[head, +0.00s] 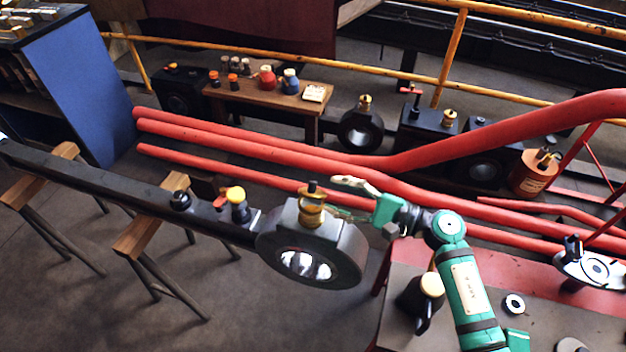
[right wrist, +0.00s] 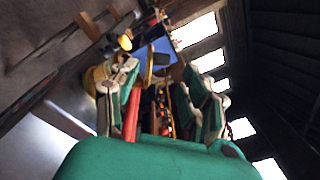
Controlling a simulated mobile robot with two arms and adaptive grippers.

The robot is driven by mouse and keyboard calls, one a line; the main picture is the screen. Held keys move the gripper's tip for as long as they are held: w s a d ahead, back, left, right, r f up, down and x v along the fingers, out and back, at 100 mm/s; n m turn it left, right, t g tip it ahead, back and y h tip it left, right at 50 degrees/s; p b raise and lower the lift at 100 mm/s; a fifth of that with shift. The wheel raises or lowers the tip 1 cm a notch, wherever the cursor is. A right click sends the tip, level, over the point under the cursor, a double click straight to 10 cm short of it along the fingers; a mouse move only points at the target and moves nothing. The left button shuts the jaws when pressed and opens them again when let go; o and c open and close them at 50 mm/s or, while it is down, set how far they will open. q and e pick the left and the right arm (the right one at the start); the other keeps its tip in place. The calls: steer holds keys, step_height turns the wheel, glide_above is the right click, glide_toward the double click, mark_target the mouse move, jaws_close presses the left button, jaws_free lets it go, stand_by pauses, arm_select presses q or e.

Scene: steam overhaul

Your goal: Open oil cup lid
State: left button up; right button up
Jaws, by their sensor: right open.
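The brass oil cup (head: 312,213) stands upright on the round end of the long black rod in the head view. Its small dark lid (head: 312,187) sits on top, apparently closed. My right gripper (head: 340,198) is open just to the right of the cup. One finger is near lid height and the other is lower, beside the brass body; I cannot tell whether either touches. In the right wrist view, the open fingers (right wrist: 162,90) show, with yellow brass (right wrist: 93,76) partly hidden behind the left finger. My left gripper is not in view.
The black rod (head: 130,195) rests on wooden trestles (head: 145,230). A dark fitting with a yellow cap (head: 236,193) stands on it. Red pipes (head: 250,150) run behind. A red bench (head: 520,295) holding loose parts is at lower right.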

mark_target(313, 187)
steer(key=p+x, duration=0.1)
steer(key=x, duration=0.5)
steer(key=shift+a, duration=0.1)
steer(key=shift+c, duration=0.3)
jaws_close()
